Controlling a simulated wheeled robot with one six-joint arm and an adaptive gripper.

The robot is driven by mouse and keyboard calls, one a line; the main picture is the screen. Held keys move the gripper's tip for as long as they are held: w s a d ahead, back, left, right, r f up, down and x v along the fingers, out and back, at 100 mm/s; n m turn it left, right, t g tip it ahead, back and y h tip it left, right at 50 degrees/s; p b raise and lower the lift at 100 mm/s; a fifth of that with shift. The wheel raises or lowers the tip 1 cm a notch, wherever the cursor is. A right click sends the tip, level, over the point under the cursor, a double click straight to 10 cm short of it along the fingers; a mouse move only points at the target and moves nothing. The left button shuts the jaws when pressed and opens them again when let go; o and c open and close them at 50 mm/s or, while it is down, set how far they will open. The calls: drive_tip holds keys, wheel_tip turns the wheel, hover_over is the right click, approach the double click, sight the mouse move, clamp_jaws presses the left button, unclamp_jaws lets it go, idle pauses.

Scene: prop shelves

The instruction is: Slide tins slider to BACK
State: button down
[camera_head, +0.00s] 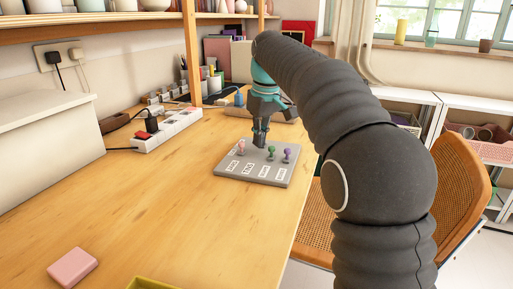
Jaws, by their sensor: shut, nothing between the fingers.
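A grey slider board (228,170) lies on the wooden table, with several white labels along its front edge. A pink knob (241,147), a green knob (271,153) and a purple knob (287,155) stand up from it. My gripper (260,144) is shut and points down over the board, between the pink and green knobs. It hides the part of the board behind it, and I cannot tell whether it touches a slider there. The label words are too small to read, so I cannot tell which slider is the tins one.
A white power strip (168,130) with a black plug lies left of the board. A pink block (73,267) and a yellow-green edge (150,284) are at the near table. A wicker chair (462,185) stands at right. The table's middle left is clear.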

drive_tip(key=shift+r, duration=2.9)
drive_tip(key=shift+s, duration=0.1)
drive_tip(key=s+d+m, duration=0.1)
drive_tip(key=s+d, duration=0.2)
drive_tip(key=s, duration=0.2)
drive_tip(key=s+d+f+m+t, duration=0.1)
drive_tip(key=s+d, duration=0.2)
drive_tip(key=s, duration=0.2)
drive_tip(key=s+d+f+m+t, duration=0.1)
drive_tip(key=s+d+m, duration=0.1)
drive_tip(key=s, duration=0.3)
drive_tip(key=shift+d+f, duration=0.2)
drive_tip(key=shift+d, duration=0.4)
drive_tip(key=s+d+f+m+t, duration=0.1)
drive_tip(key=s+d+f+m, duration=0.1)
drive_tip(key=s+f, duration=0.6)
drive_tip(key=s+d+f+m+t+h, duration=0.1)
drive_tip(key=s+d+f+m, duration=0.1)
drive_tip(key=s+f, duration=0.6)
drive_tip(key=shift+s+d, duration=0.85)
